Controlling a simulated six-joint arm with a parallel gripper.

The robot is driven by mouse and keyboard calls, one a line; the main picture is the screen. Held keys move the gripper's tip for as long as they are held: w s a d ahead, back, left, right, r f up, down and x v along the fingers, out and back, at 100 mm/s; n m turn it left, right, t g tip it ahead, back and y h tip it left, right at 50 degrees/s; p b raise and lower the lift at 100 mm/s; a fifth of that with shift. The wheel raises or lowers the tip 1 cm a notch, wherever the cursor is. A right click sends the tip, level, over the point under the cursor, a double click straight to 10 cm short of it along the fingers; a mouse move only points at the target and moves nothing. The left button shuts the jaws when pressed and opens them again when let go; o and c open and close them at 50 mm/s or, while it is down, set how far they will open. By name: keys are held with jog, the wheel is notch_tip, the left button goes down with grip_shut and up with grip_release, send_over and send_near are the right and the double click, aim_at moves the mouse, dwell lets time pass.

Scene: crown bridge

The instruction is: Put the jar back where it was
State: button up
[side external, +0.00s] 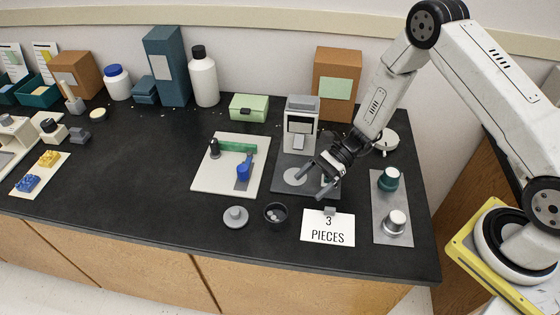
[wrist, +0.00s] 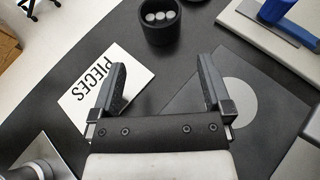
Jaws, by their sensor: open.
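A small dark open jar (side external: 276,218) stands upright on the black bench near the front edge, with several light grey round pieces inside. It also shows at the top of the wrist view (wrist: 160,32). A grey round lid with a knob (side external: 235,216) lies on the bench left of the jar. My gripper (side external: 313,184) is open, above the dark grey plate with a light round spot (side external: 294,176) in front of a grey-and-white device. In the wrist view my gripper (wrist: 161,63) has nothing between its fingers, and the jar is beyond the fingertips.
A white card reading "3 PIECES" (side external: 328,232) stands right of the jar. A grey plate (side external: 391,215) with a teal-topped and a silver-topped item is at the right. A white board (side external: 205,178) with green and blue parts is at the left. Bottles and boxes line the wall.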

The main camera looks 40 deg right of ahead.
jog(key=shift+s+r+n+g+h, duration=0.4)
jog(key=shift+s+r+n, duration=0.15)
jog(key=shift+r+n, duration=0.15)
jog(key=s+d+r+n+t+h, duration=0.1)
jog(key=s+d+r+n+h, duration=0.3)
jog(key=s+r+n+h, duration=0.1)
jog(key=s+d+r+n+t+h, duration=0.2)
jog(key=s+d+r+n+h, duration=0.3)
jog(key=r+n+h, duration=0.2)
notch_tip(320, 180, up, 3)
jog(key=n, duration=0.4)
jog(key=shift+d+f+n+h, duration=0.15)
jog(key=shift+d+n+h, duration=0.05)
jog(key=shift+n+h, duration=0.1)
